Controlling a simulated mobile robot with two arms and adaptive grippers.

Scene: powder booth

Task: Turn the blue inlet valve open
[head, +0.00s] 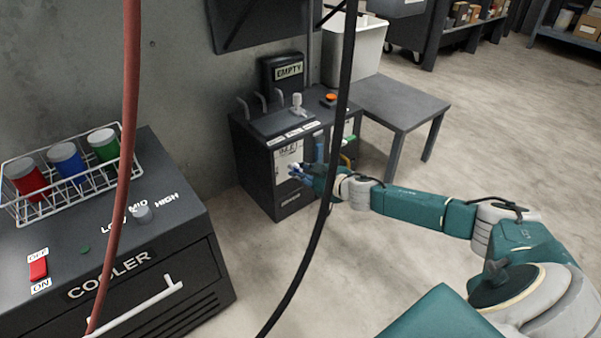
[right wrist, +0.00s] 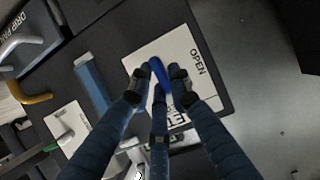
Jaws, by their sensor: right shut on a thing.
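The blue inlet valve handle (right wrist: 159,78) shows in the right wrist view between my fingertips, in front of a white label plate (right wrist: 190,45) reading "OPEN". Part of another word on the plate is hidden by my fingers. My right gripper (right wrist: 160,86) is shut on the handle. In the head view my right gripper (head: 300,172) is at the front face of the dark machine (head: 262,185), and the valve is mostly hidden by it. The handle lies roughly along the fingers' direction; its exact turn angle is hard to tell. My left gripper is not in view.
A blue bar (right wrist: 91,82), a yellow hook-shaped handle (right wrist: 37,98) and a "DRIP PAN" label sit beside the plate. A black cable (head: 340,120) and a red hose (head: 128,120) hang in front. The cooler (head: 190,235) stands left; a low table (head: 400,100) stands right.

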